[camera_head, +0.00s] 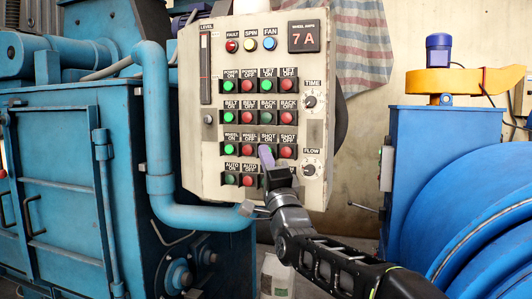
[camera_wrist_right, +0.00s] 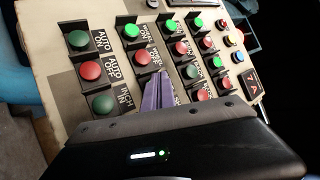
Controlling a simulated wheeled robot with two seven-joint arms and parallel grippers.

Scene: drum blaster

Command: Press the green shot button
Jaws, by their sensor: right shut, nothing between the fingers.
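The control panel (camera_head: 320,190) carries rows of red and green buttons. The SHOT ON label (camera_head: 268,138) marks the green shot button's place, third in the third row. My right gripper (camera_head: 266,153) reaches up from below with its purple fingers over that place and hides most or all of the button. In the right wrist view, the shut, empty fingers (camera_wrist_right: 157,93) point at the spot beside the red WHEEL OFF button (camera_wrist_right: 142,57). I cannot tell whether the fingertips touch the button. My left gripper is not in view.
The red SHOT OFF button (camera_head: 286,151) is just right of the fingers. The green BACK ON button (camera_head: 267,115) is above. Dials (camera_head: 310,170) line the panel's right side. A blue pipe (camera_head: 157,120) and blue machine (camera_head: 75,190) stand left; a blue drum (camera_head: 480,220) stands right.

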